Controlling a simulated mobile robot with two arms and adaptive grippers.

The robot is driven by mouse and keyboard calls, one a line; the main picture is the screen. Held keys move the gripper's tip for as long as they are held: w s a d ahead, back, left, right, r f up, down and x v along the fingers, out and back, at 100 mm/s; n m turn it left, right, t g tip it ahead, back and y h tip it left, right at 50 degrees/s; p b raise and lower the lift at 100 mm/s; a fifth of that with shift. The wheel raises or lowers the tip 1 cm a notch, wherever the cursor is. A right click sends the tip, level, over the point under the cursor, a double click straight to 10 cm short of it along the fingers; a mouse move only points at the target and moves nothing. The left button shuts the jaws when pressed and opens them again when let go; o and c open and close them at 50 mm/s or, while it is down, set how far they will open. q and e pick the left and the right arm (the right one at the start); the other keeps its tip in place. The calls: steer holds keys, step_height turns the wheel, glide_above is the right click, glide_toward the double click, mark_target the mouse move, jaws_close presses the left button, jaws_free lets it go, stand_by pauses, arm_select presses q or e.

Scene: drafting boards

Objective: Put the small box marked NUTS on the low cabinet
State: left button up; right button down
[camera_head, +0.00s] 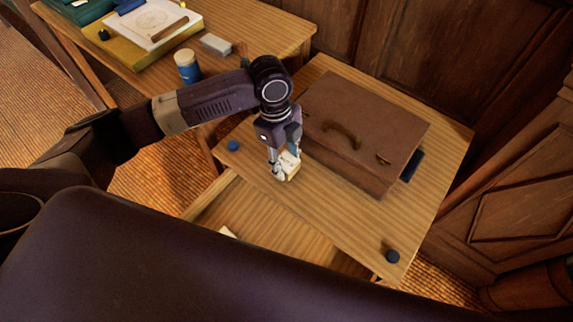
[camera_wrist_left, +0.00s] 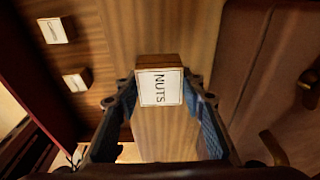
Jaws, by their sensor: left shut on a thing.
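The small box marked NUTS (camera_wrist_left: 159,88) shows its white label between the fingers in the left wrist view. It also shows as a small pale box (camera_head: 291,167) in the head view. My left gripper (camera_head: 283,168) points down and is shut on it; the fingers also show in the left wrist view (camera_wrist_left: 165,110). The box is over the wooden top of the low cabinet (camera_head: 335,225), just left of the briefcase. I cannot tell whether it touches the top. My right gripper is not in view.
A brown briefcase (camera_head: 365,125) lies on the cabinet top. A drawer (camera_head: 265,225) is open in front; two other small labelled boxes (camera_wrist_left: 56,30) (camera_wrist_left: 77,79) show at left. A desk (camera_head: 270,30) with a blue jar (camera_head: 187,68) stands behind left.

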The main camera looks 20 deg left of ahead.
mark_target(281, 158)
arm_select(q)
steer(key=shift+f, duration=1.05)
steer(key=shift+f, duration=0.15)
steer(key=o, duration=1.2)
steer(key=shift+c, duration=0.2)
steer(key=r, duration=0.4)
steer(key=a+r, duration=0.1)
steer(key=r, duration=0.7)
steer(key=shift+w+a+r, duration=0.1)
steer(key=shift+w+a, duration=0.2)
steer(key=shift+a, duration=0.05)
